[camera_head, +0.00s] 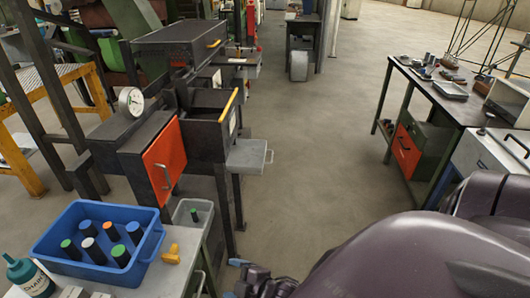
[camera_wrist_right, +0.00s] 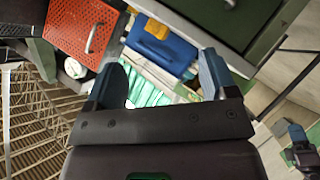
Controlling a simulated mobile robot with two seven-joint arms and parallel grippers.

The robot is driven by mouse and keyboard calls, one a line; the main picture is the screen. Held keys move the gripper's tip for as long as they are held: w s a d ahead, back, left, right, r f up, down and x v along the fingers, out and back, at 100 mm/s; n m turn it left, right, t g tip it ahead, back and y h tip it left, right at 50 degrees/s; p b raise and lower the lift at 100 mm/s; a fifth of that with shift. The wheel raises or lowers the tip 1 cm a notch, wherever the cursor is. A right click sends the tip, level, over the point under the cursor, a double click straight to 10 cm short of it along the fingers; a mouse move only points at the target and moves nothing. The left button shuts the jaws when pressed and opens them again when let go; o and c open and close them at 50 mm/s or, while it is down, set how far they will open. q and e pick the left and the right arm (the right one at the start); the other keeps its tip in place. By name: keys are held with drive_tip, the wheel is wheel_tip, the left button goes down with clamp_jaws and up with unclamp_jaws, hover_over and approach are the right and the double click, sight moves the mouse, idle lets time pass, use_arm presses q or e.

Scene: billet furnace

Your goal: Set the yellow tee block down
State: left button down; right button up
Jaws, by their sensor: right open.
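The yellow tee block (camera_head: 171,256) lies on the grey bench top (camera_head: 150,284), beside the right side of the blue bin (camera_head: 152,243) and apart from it. My right gripper (camera_head: 236,279) is at the bottom edge of the head view, to the right of the block and apart from it. In the right wrist view its two blue-grey fingers (camera_wrist_right: 160,66) stand wide apart, with nothing held between them. A small yellow piece (camera_wrist_right: 157,29) shows beyond them against a blue thing; I cannot tell whether it is the tee block.
The blue bin holds several dark cylinders with coloured tops. A bottle (camera_head: 30,277) stands left of it, and a grey container (camera_head: 193,214) is behind the block. The furnace with its orange door (camera_head: 162,160) stands beyond. A workbench (camera_head: 440,92) is at right; open floor lies between.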

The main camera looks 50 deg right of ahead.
drive_tip(key=s+d+f+m+g+h, duration=0.1)
drive_tip(key=s+d+m, duration=0.3)
drive_tip(key=m, duration=0.6)
drive_tip(key=shift+s+d+f+h, duration=0.2)
drive_tip(key=shift+s+f+h, duration=0.2)
drive_tip(key=shift+s+h, duration=0.7)
drive_tip(key=shift+s, duration=0.1)
